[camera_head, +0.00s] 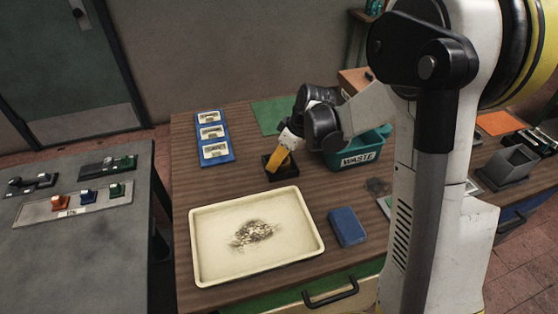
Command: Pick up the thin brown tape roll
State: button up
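I cannot make out a thin brown tape roll in this view. My gripper (280,158) reaches down over a small black square tray (285,175) near the middle of the wooden table. A yellow-orange piece shows at its end, just over or inside that tray. I cannot tell whether this is a fingertip or something held. The fingers are too small and too turned away to show whether they are open or shut. My arm hides part of the table's right side.
A cream tray (203,270) with dark debris fills the front of the table (185,185). A blue block (347,226) lies right of it. A green WASTE bin (357,158) stands right of my gripper. A blue card holder (228,157) is at the left, a green mat (268,113) behind.

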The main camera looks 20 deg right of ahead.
notch_tip(320, 180, up, 5)
jog(key=shift+f+p, duration=0.15)
jog(key=shift+p, duration=0.95)
jog(key=s+d+r+p, duration=0.2)
jog(key=d+r+p, duration=0.3)
jog(key=d+r, duration=0.4)
jog(key=shift+d+r, duration=0.15)
jog(key=shift+d, duration=1.1)
jog(key=shift+w, duration=0.1)
